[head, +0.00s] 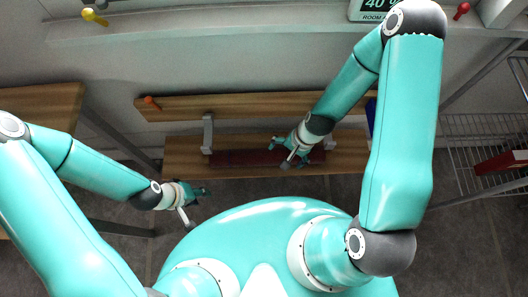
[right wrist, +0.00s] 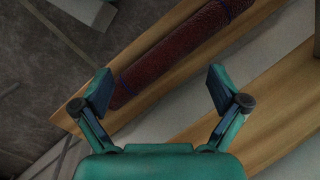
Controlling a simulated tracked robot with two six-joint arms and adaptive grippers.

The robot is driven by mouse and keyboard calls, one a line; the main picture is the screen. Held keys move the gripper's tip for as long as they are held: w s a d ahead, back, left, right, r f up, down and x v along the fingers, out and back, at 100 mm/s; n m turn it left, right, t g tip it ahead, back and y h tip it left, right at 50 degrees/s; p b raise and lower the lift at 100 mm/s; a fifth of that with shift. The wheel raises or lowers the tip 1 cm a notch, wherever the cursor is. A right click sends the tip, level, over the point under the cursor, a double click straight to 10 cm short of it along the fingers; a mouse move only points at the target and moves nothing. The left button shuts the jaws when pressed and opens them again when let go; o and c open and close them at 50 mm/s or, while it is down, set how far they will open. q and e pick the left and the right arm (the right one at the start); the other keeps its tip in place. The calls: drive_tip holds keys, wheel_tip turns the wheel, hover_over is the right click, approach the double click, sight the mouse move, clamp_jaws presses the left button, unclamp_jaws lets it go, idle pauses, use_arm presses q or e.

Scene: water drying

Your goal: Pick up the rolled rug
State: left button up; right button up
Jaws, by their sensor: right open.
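The rolled rug is a dark red roll with a thin blue band near its end. In the head view the rug (head: 232,158) lies along the wooden bench seat (head: 182,160), partly hidden by my right gripper (head: 285,148). In the right wrist view the rug (right wrist: 178,48) runs diagonally up to the right on the wood. My right gripper (right wrist: 160,90) is open and empty; the near end of the rug shows between and beyond its fingers, closer to the left finger. My left gripper (head: 198,202) hangs left of the bench front, away from the rug; its jaw opening is unclear.
An orange peg (head: 151,101) is at the left of the wooden backrest (head: 240,105). A wooden table (head: 40,105) stands at the left. A wire rack (head: 480,135) holds a red item (head: 503,161) at the right. Dark floor lies in front of the bench.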

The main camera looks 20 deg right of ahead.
sight(270, 153)
drive_tip(key=w+d+f+m+b, duration=0.3)
drive_tip(key=w+f+m+b, duration=0.45)
drive_tip(key=m, duration=0.35)
drive_tip(key=shift+t+y, duration=0.3)
drive_tip(key=b+x, duration=1.3)
drive_tip(key=x, duration=0.3)
drive_tip(key=shift+a, duration=0.15)
use_arm(q)
wheel_tip(270, 153, down, 23)
use_arm(e)
drive_tip(key=shift+w, duration=0.1)
drive_tip(key=c, duration=1.7)
clamp_jaws()
drive_tip(key=shift+r, duration=0.15)
